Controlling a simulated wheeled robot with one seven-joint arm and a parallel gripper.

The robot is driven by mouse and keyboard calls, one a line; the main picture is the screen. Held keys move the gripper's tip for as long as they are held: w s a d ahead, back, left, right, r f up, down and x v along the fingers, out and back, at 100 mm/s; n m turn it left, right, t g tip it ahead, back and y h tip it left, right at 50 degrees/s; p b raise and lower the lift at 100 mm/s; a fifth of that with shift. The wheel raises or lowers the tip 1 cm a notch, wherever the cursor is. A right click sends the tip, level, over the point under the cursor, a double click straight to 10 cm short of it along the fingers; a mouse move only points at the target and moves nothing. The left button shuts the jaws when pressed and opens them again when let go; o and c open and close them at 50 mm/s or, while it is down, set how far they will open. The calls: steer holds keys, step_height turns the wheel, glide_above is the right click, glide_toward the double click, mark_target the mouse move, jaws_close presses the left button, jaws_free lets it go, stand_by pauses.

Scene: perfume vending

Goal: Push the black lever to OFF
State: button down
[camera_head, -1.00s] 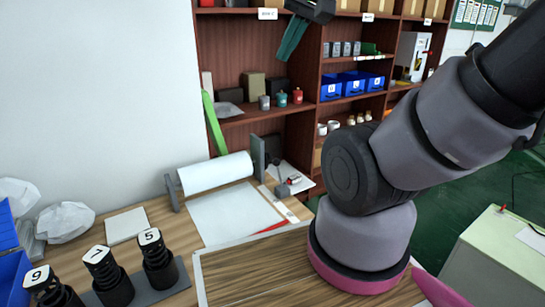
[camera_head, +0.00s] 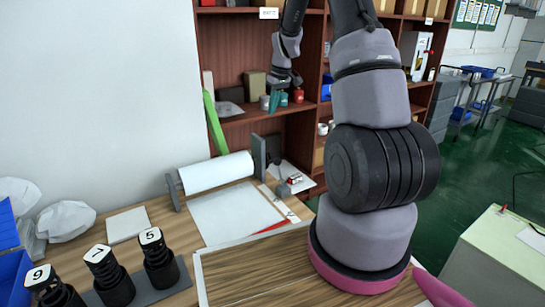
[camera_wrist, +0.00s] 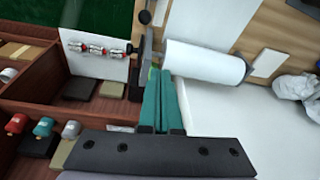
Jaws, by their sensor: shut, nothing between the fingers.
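I cannot make out a black lever marked OFF for certain in either view. My gripper (camera_head: 275,102) has teal fingers and hangs in front of the shelf in the head view, above and behind the paper roll. In the wrist view my gripper (camera_wrist: 161,72) has its two fingers side by side, shut and empty. Their tips are over the end of the white roll (camera_wrist: 207,62), near its dark end bracket (camera_wrist: 141,72). A white sheet with several small red-and-silver parts (camera_wrist: 96,48) lies left of the tips.
The wooden shelf (camera_head: 232,54) stands behind the table, holding boxes and small jars. The paper roll (camera_head: 215,173) and its bracket (camera_head: 258,158) stand on the table. Numbered black stands (camera_head: 108,280) are at the lower left. A pale green cabinet (camera_head: 490,265) is at right.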

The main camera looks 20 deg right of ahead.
step_height(320, 180, down, 13)
steer(key=w+d+n+g, duration=0.1)
steer(key=w+d+n, duration=0.1)
steer(key=w, duration=0.1)
steer(key=shift+d, duration=0.4)
step_height(320, 180, down, 10)
steer(key=w+a, duration=0.1)
steer(key=shift+a+r, duration=0.15)
